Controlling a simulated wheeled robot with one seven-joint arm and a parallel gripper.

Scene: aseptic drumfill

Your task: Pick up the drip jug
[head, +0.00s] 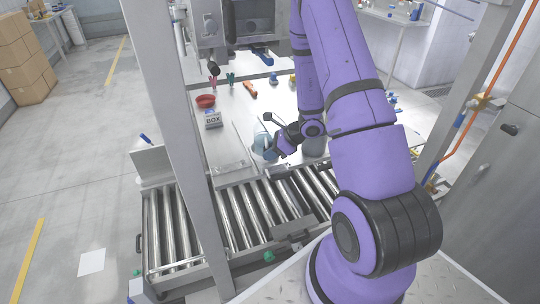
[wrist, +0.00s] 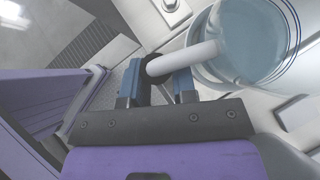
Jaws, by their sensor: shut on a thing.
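The drip jug (wrist: 250,45) is a clear, bluish see-through vessel with a thick white handle (wrist: 188,58). In the wrist view it is at the upper right, and its handle runs between the two blue fingers of my gripper (wrist: 162,85). The fingers are shut on the handle. In the head view the jug (head: 264,146) is small and pale blue on the steel worktop, just left of my gripper (head: 280,145). I cannot tell whether its base touches the worktop. My arm hides part of the area to its right.
A roller conveyor (head: 235,215) runs in front of the worktop (head: 232,150). Several small coloured items lie farther back. A steel upright (head: 170,120) stands at the left.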

